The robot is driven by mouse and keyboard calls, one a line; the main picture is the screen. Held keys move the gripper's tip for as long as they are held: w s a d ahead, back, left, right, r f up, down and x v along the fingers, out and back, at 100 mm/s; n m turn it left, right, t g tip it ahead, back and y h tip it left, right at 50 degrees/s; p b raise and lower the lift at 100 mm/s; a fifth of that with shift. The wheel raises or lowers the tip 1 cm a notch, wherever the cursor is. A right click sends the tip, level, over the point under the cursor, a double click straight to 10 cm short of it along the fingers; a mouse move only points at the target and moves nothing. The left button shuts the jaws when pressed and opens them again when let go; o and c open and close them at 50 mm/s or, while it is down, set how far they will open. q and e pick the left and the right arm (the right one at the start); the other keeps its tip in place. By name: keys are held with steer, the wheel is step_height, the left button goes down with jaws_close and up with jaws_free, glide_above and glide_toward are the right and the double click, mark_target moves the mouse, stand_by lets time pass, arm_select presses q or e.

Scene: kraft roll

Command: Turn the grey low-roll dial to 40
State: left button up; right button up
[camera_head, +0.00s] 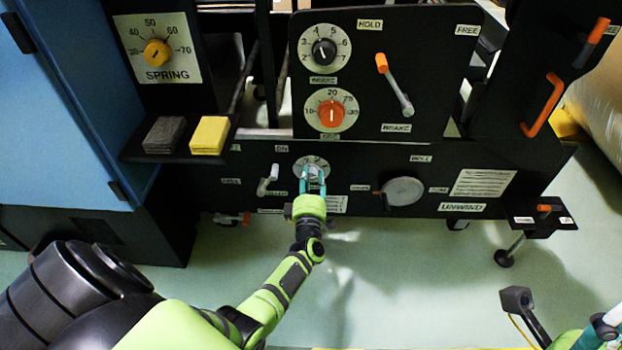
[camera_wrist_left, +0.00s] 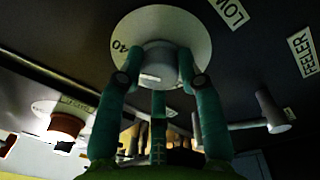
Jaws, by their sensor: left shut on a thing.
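The grey low-roll dial (camera_head: 312,162) is on the lower black panel, with a pale round plate behind its knob. My left gripper (camera_head: 313,180) reaches up to it and is shut on the knob. In the left wrist view, the grey knob (camera_wrist_left: 160,60) sits between the teal fingers of my left gripper (camera_wrist_left: 158,75). The pale plate carries a 40 mark at its left edge, and a LOW label (camera_wrist_left: 230,12) is beside it. A short white mark shows on the knob; its exact reading is unclear. Part of my right arm shows at the bottom right corner; its jaw state is unclear.
Above are an orange dial (camera_head: 331,114), a black dial (camera_head: 324,52) and an orange-tipped brake lever (camera_head: 394,84). Yellow and grey blocks lie on a left shelf.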

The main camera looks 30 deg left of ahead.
arm_select(q)
steer(key=o, duration=1.1)
steer(key=shift+w, duration=0.15)
steer(key=shift+o, duration=0.2)
steer(key=shift+s+d, duration=0.2)
steer(key=shift+s, duration=0.15)
steer(key=r+v, duration=0.1)
steer(key=v, duration=1)
steer(key=shift+f, duration=0.5)
steer(key=shift+s, duration=0.15)
